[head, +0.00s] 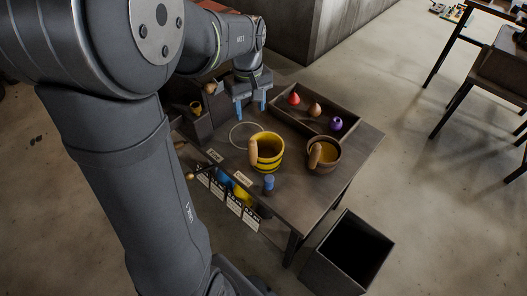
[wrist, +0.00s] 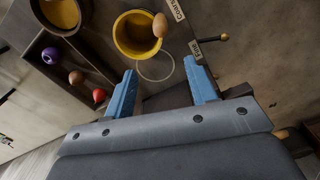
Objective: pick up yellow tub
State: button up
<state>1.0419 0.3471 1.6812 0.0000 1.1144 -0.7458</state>
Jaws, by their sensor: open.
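The yellow tub (head: 268,153) stands upright on the table, with dark bands around it and a tan rounded handle-like piece (head: 253,152) at its left side. In the wrist view the yellow tub (wrist: 130,38) lies beyond the fingertips, and I see into its open top. My gripper (head: 250,108) is open and empty above the back of the table, behind the tub and apart from it. Its two blue fingers (wrist: 163,78) are spread wide in the wrist view.
A brown tub (head: 324,155) stands right of the yellow one. A dark tray (head: 355,133) behind holds red, brown and purple pieces. A small blue cylinder (head: 269,183) stands in front. A white ring (head: 238,140) marks the tabletop. A dark bin (head: 348,255) stands on the floor.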

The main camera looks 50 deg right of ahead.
aim_at(252, 150)
jog(key=f, duration=1.3)
jog(key=shift+a, duration=0.4)
jog(key=shift+s+d+f, duration=0.1)
jog(key=shift+f, duration=1.3)
jog(key=shift+s+d+f, duration=0.1)
jog(key=shift+f, duration=1.25)
jog(key=shift+c, duration=0.3)
grip_shut()
